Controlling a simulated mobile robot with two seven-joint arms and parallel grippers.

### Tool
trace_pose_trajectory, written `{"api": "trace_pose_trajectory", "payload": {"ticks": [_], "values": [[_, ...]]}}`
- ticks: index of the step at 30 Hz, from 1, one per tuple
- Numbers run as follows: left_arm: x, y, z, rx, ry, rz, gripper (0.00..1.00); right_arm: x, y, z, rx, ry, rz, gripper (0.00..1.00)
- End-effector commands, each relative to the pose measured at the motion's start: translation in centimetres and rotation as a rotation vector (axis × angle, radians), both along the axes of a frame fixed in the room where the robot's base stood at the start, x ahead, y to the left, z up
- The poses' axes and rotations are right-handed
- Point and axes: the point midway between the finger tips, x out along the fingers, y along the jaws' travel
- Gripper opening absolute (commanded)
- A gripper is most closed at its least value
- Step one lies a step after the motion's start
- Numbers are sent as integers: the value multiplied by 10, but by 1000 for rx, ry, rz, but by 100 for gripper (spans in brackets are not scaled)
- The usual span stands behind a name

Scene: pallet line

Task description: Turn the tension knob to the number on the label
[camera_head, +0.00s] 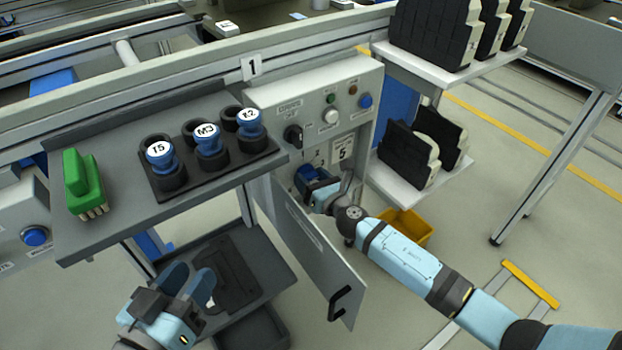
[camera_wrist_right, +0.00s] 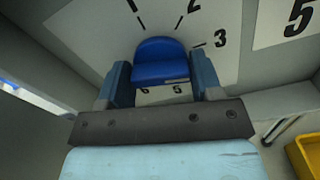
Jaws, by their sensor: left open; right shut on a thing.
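The blue tension knob (camera_wrist_right: 160,62) sits on a pale dial plate inside the open cabinet. Printed numbers 1, 2, 3, 5 and 6 show around it, partly covered by my gripper. I cannot tell which number the knob points to. My right gripper (camera_wrist_right: 162,85) is shut on the knob, one finger on each side. In the head view the right gripper (camera_head: 312,182) reaches into the cabinet and mostly hides the knob. The label (camera_head: 342,152) reads 5 and also shows in the wrist view (camera_wrist_right: 298,18). My left gripper (camera_head: 190,276) is open and empty.
The cabinet door (camera_head: 318,262) hangs open beside my right arm. Above are a black rotary switch (camera_head: 293,135) and several buttons. A shelf (camera_head: 115,208) at left holds a green brush (camera_head: 83,184) and a tray of labelled tools. A yellow bin (camera_head: 408,228) is below.

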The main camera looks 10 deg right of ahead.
Motion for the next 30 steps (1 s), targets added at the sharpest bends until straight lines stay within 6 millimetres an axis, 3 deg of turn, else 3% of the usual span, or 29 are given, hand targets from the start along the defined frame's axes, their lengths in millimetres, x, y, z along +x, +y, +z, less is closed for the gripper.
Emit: {"api": "trace_pose_trajectory", "payload": {"ticks": [14,30], "values": [[1,0,3,1,-2,-1,43,0,-1,0,418,170,-1,36],[1,2,26,-34,-59,22,43,1,-2,1,890,364,0,36]]}}
